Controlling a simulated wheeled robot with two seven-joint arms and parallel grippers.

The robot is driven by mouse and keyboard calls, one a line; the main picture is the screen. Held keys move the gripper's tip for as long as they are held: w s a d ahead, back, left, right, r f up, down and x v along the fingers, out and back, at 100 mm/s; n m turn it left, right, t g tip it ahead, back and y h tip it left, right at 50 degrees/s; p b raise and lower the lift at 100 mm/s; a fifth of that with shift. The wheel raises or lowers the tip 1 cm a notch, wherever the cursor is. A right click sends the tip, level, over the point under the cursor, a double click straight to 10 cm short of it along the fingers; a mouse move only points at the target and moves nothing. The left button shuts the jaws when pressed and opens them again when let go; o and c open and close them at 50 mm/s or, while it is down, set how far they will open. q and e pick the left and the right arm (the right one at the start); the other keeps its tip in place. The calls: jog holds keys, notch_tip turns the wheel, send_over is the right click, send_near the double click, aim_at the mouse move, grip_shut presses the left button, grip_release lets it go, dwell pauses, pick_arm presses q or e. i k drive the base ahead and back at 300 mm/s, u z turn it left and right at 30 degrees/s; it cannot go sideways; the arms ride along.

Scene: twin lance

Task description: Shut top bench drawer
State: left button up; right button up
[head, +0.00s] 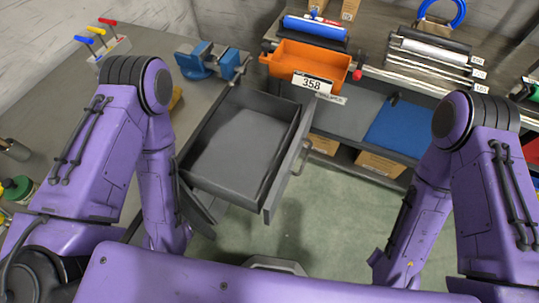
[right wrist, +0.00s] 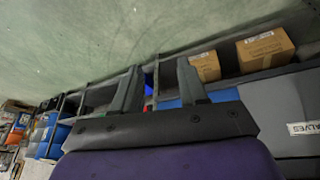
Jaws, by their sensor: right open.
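The bench drawer (head: 235,150) is grey and empty. It stands pulled well out to the right from the left workbench (head: 52,120) in the head view. Its front panel (head: 283,180) faces right, with a bar handle (head: 302,157) on it. My left gripper (head: 196,210) is dark and sits at the drawer's near left corner; whether it touches the drawer or is open is unclear. My right gripper (right wrist: 157,85) is open and empty in the right wrist view, with its two fingers apart. It is away from the drawer and hidden in the head view.
A blue vise (head: 208,62) stands on the left bench behind the drawer. An orange bin (head: 307,66) labelled 358 sits on the back bench. Cardboard boxes (head: 380,164) lie on a low shelf. Green floor (head: 340,215) is clear right of the drawer.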

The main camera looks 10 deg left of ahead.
aim_at(237, 157)
jog(key=k, duration=0.5)
jog(key=z, duration=2)
jog(key=i, duration=1.1)
jog(key=u, duration=2.7)
jog(key=i, duration=0.5)
